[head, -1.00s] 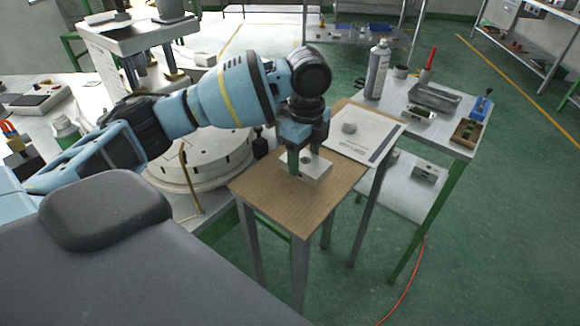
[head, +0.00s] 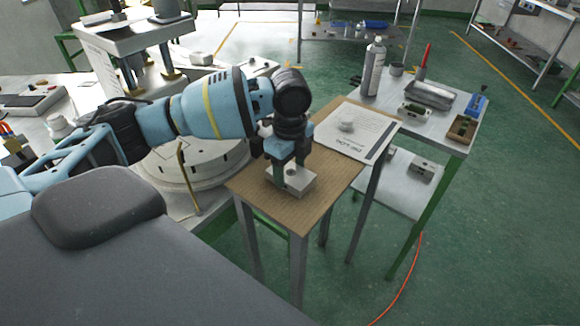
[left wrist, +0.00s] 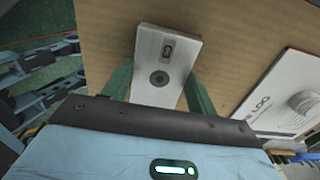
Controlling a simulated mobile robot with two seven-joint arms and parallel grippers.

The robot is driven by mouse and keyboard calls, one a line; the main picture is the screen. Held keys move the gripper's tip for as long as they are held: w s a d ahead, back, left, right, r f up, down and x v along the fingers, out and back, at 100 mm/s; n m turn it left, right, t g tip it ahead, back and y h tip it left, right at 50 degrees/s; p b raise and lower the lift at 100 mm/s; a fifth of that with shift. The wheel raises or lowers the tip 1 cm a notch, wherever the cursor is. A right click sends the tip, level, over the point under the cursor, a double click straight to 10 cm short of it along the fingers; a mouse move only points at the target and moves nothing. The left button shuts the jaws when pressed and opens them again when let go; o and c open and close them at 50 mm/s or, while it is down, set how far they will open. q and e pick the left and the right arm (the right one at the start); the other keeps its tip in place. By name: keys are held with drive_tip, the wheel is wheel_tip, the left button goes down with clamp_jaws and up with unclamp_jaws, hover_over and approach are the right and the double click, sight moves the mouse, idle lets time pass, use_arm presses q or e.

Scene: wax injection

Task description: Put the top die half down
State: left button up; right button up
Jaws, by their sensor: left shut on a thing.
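The top die half is a light grey metal block (head: 296,186) with a dark round hole, over the small wooden-topped table (head: 250,184). My left gripper (head: 290,166) points down and is shut on the block, one finger on each side. In the left wrist view the block (left wrist: 165,60) shows its hole and a small dark mark between the two green fingers. It is low over the bare wood; I cannot tell if its underside touches. My right gripper is not in view.
A printed white sheet (head: 356,140) with a small light lump (head: 346,126) covers the table's far part. A side bench (head: 425,122) holds a spray can (head: 373,66), trays and small blocks. Bare wood surrounds the die half. A round turntable (head: 185,165) stands left.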

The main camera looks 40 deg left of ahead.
sight(290, 172)
use_arm(q)
drive_tip(key=o, duration=1.2)
drive_tip(key=shift+f, duration=0.1)
drive_tip(key=shift+c, duration=0.2)
wheel_tip(290, 172, up, 12)
drive_tip(key=shift+p, duration=0.4)
